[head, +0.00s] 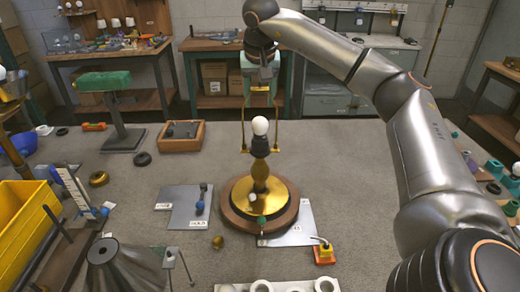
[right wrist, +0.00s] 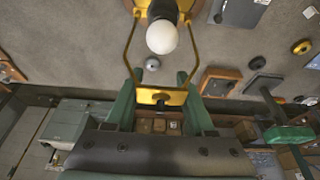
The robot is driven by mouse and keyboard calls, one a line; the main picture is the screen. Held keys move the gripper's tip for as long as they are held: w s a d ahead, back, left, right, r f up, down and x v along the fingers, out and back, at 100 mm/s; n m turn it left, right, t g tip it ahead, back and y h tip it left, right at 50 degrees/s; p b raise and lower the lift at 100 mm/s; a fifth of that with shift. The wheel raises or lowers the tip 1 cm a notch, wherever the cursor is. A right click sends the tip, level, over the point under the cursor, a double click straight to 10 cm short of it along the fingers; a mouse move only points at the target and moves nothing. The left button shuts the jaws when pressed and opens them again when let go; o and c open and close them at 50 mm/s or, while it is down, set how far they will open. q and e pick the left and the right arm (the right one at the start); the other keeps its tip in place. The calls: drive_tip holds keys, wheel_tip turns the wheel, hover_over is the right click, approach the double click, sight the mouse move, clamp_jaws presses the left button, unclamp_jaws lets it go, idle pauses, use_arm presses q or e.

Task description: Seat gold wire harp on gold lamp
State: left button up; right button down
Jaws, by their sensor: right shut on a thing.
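The gold lamp (head: 261,172) stands upright on a round wooden base (head: 229,218), with a black socket and a white bulb (head: 260,126). My right gripper (head: 260,92) is above the bulb, shut on the top of the gold wire harp (head: 243,132). The harp hangs upright with one leg on each side of the bulb, its lower ends near the socket; I cannot tell whether they touch the lamp. In the right wrist view, the green fingers (right wrist: 160,88) grip the harp's top bar (right wrist: 175,97), and the bulb (right wrist: 162,38) lies between the legs. My left gripper is out of view.
Grey plates (head: 180,207) with small parts lie around the lamp base. A yellow bin (head: 25,220) and a grey cone shade (head: 124,268) are at the left. A wooden tray (head: 181,145) and a green-topped stand (head: 122,138) are behind left. Small coloured parts line the right edge.

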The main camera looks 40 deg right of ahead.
drive_tip(key=shift+f+p, duration=0.3)
drive_tip(key=shift+f, duration=0.05)
idle(1.0)
drive_tip(key=shift+c, duration=0.9)
unclamp_jaws()
drive_tip(key=v, duration=1.2)
drive_tip(key=shift+r+p, duration=0.3)
drive_tip(key=shift+a, duration=0.1)
